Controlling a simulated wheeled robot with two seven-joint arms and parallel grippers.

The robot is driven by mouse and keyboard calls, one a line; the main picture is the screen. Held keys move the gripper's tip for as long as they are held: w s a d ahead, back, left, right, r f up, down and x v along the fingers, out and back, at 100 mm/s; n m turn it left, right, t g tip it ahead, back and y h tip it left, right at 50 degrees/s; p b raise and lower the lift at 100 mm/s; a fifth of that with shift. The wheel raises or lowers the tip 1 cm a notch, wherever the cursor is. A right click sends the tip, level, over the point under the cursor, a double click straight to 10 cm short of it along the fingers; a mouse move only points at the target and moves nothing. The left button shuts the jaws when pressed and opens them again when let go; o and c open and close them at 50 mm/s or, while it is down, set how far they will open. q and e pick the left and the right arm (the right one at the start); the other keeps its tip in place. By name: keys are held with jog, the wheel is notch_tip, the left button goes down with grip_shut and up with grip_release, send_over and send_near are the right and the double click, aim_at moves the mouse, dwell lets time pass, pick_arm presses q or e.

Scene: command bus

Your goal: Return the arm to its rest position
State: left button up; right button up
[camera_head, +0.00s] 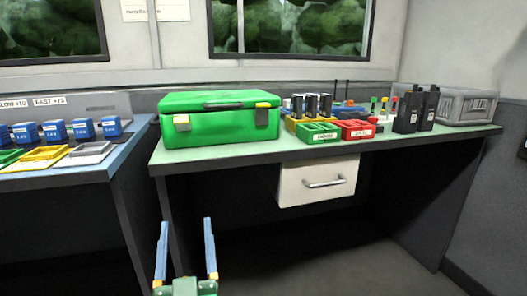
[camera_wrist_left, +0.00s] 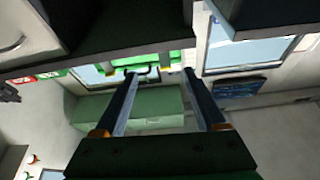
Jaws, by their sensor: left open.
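My left gripper (camera_head: 186,222) stands at the bottom of the head view, its two blue-and-silver fingers pointing up and spread apart. It is in front of the green-topped desk, below the desktop, near the desk's left leg. Nothing is between the fingers. In the left wrist view my left gripper (camera_wrist_left: 160,74) also shows open and empty, with the fingers apart. My right gripper and arm are not in view.
The desk (camera_head: 330,150) carries a green case (camera_head: 220,128), a green tray (camera_head: 318,132), a red tray (camera_head: 357,130), radios (camera_head: 408,112) and a grey crate (camera_head: 466,107). A white drawer (camera_head: 316,182) hangs below. A second table (camera_head: 60,180) stands left. Floor shows under the desk.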

pick_arm(q)
jog(key=s+a+f+m+g+h, duration=0.2)
jog(key=f+g, duration=0.7)
jog(key=f, duration=1.5)
jog(key=s+a+f+m+g+h, duration=0.2)
jog(key=s+f+g+h, duration=0.2)
jog(key=s+f+g, duration=1.05)
jog(key=s+a+r+t+p, duration=0.2)
jog(key=s+r+p, duration=1.3)
jog(key=p, duration=2.3)
jog(key=s, duration=0.3)
jog(key=shift+s+r+t+y, duration=0.25)
jog(key=shift+t+y, duration=0.05)
jog(key=shift+t, duration=0.05)
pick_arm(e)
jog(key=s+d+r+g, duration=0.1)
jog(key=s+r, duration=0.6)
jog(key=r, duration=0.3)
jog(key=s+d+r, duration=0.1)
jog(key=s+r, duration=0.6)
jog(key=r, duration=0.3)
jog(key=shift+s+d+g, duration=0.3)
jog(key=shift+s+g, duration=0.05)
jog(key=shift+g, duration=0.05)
pick_arm(q)
jog(key=shift+a, duration=0.1)
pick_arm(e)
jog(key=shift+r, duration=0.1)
